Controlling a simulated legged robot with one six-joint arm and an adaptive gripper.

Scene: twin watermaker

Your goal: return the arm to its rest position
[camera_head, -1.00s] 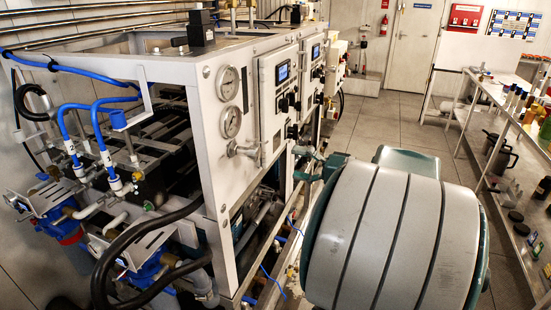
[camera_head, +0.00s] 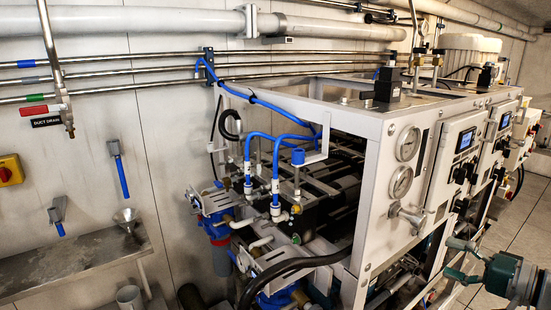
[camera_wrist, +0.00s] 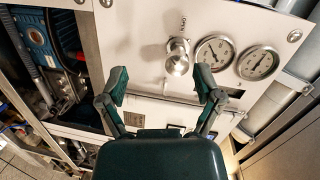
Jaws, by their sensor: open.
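My gripper (camera_head: 457,260) shows at the lower right of the head view, in front of the white panel of the watermaker frame. In the wrist view, my gripper (camera_wrist: 161,82) has its two green-padded fingers spread wide with nothing between them. A metal valve knob (camera_wrist: 177,60) on the panel lies beyond the gap, apart from the fingers. The same knob (camera_head: 408,218) shows left of my gripper in the head view. Most of my arm is outside the head view's right edge.
Two round gauges (camera_wrist: 215,52) sit beside the knob. The control box (camera_head: 462,143) is on the panel. Blue hoses (camera_head: 262,150) and a black hose (camera_head: 290,265) stick out at the frame's open end. A metal shelf (camera_head: 80,262) stands at the left wall. Floor (camera_head: 515,215) shows at the right.

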